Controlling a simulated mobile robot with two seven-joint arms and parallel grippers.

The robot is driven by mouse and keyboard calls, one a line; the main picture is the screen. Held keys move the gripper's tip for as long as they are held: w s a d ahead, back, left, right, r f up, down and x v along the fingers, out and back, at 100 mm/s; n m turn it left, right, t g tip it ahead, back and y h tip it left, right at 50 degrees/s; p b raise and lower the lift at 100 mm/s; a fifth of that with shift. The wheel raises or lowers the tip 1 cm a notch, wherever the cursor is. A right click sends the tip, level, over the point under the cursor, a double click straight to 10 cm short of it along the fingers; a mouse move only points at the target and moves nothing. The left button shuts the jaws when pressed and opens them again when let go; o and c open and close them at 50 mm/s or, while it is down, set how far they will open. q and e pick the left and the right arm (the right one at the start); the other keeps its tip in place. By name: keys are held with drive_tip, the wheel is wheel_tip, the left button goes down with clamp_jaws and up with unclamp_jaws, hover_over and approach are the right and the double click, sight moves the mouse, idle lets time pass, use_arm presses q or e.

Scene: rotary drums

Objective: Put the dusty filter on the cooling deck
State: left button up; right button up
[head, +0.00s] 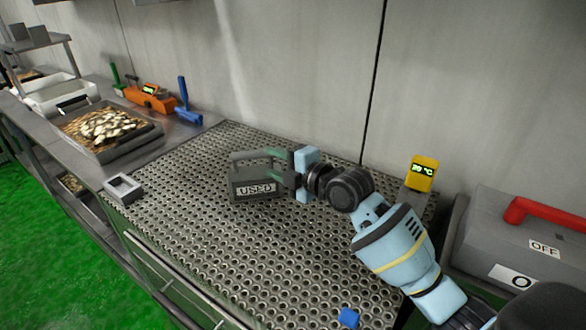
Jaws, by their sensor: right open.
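A dark grey box labelled USED (256,190), which I take to be the dusty filter, rests on the perforated metal cooling deck (220,265), near its back middle. A lighter grey bar, like a handle, runs along its top. My right gripper (279,166) is at the box's upper right side with its fingers spread apart and pointing left. The fingers hide part of the box's right end, and I cannot tell whether they touch it. My left gripper is not in view.
A small grey square frame (123,188) sits at the deck's left edge. A yellow display (422,173) stands at the back right, beside a grey machine with a red handle (542,212). A tray of pale slices (105,128) is left. The deck's front is mostly clear.

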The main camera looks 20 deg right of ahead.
drive_tip(key=shift+v, duration=2.7)
